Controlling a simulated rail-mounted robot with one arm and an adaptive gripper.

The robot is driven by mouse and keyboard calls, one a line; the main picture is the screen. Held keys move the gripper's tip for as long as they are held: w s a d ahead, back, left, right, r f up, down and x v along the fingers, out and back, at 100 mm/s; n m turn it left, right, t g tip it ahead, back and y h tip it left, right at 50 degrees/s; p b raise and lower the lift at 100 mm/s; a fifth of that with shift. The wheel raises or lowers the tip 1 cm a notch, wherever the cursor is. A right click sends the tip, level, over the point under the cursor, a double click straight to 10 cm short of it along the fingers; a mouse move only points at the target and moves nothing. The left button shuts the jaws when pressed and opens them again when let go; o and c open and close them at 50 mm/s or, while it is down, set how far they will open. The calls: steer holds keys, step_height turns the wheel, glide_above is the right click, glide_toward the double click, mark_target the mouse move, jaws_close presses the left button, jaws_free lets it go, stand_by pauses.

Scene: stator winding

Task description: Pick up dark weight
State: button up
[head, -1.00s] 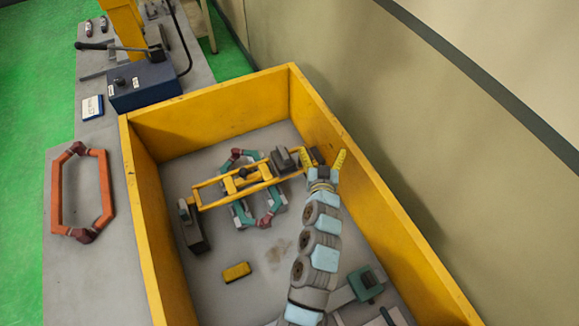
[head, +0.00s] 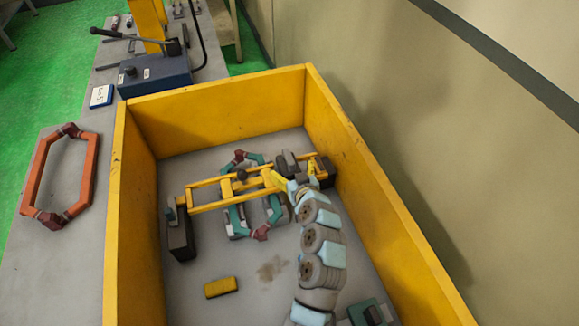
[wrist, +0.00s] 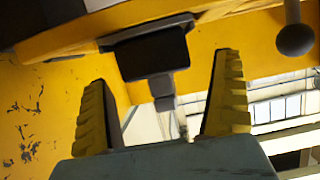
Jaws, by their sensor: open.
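A dark grey block (head: 289,163), which looks like the dark weight, sits at the right part of the yellow frame (head: 207,206) in the head view. My gripper (head: 282,181) is close in front of it, near the frame's bar. In the wrist view a dark block (wrist: 153,55) shows beyond and between the spread yellow fingers of my gripper (wrist: 170,90). It lies against the yellow frame's underside in that picture, and no finger visibly grips it. I cannot tell whether the two views show the same block. The fingers are open and empty.
Tall yellow walls (head: 220,109) enclose the work area. A teal coil (head: 234,218) lies under the frame. A dark stand (head: 181,240) is at the left and a yellow block (head: 221,287) in front. A dark ball knob (wrist: 296,38) is at upper right in the wrist view.

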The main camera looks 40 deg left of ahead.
steer(key=shift+x, duration=1.85)
steer(key=c, duration=1.3)
